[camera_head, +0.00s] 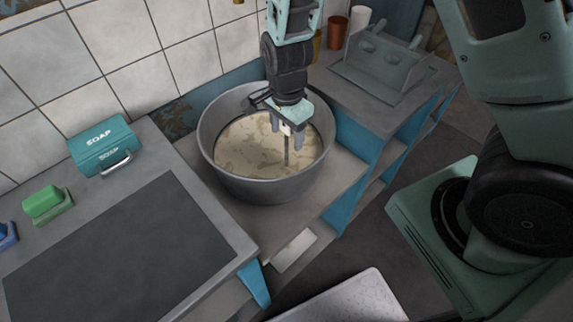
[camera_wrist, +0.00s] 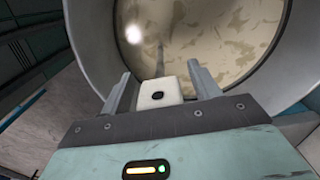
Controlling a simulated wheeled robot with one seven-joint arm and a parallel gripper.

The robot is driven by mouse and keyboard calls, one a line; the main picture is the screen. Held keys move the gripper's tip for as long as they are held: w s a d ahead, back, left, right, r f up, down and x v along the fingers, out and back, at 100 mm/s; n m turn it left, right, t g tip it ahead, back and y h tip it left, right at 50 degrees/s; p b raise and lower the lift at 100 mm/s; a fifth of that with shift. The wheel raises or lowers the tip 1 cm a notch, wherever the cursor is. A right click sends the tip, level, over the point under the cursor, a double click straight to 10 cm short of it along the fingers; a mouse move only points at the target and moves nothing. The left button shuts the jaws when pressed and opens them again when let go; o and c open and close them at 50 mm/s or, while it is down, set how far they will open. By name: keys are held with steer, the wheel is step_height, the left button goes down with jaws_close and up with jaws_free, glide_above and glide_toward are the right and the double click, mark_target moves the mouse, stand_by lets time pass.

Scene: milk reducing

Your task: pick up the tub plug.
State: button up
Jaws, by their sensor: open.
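A round grey tub (camera_head: 262,188) holds a murky beige liquid (camera_head: 240,145) with darker patches. My gripper (camera_head: 286,146) points down over the tub, its two fingers apart. A pale block with a dark round spot (camera_wrist: 158,94) shows between the fingers in the wrist view. A thin dark rod (camera_head: 286,158) rises upright from the liquid under the gripper; it also shows in the wrist view (camera_wrist: 160,60). I cannot tell whether the block and rod are joined or belong to the tub plug. No plug is clearly visible at the tub's bottom; the liquid hides it.
The tub's wall surrounds my gripper closely. A teal soap box (camera_head: 103,146) and a green sponge (camera_head: 43,202) sit on the left counter. A grey rack (camera_head: 380,62), a copper cup (camera_head: 337,32) and a white cylinder (camera_head: 359,20) stand behind right. Tiled wall is behind.

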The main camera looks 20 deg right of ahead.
steer(key=shift+f, duration=0.15)
jaws_close()
